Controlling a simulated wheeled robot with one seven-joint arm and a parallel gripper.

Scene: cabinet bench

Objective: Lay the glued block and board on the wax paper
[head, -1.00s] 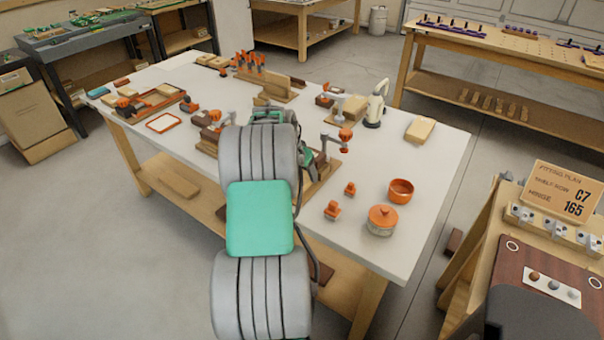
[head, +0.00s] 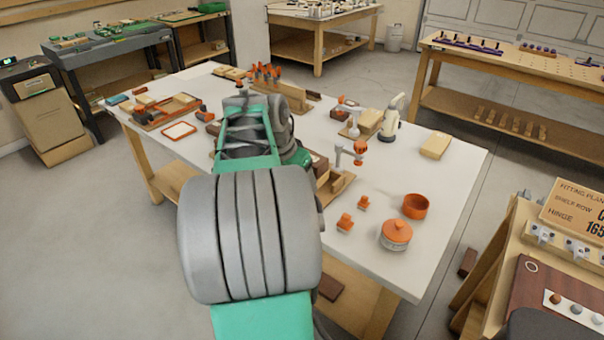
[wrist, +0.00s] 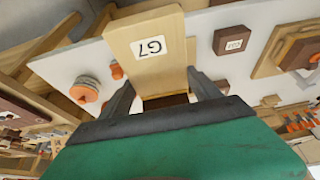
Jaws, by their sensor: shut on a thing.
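In the wrist view, my gripper (wrist: 163,90) is shut on a pale wooden board (wrist: 150,65) with a white G7 label. A dark brown piece (wrist: 165,101) shows against the board between the fingers; it looks like the block. The held parts are above the table. In the head view, my own arm hides the gripper and what it holds. A white sheet with an orange-red border (head: 179,130) lies flat at the table's left side; it looks like the wax paper. Nothing lies on it.
The white table (head: 440,185) carries clamp fixtures, an orange bowl (head: 415,206), a lidded pot (head: 396,235), a pale block (head: 436,145) and a white bottle (head: 390,122). A wooden tray (head: 166,111) stands just behind the sheet. A labelled brown block (wrist: 233,40) shows in the wrist view.

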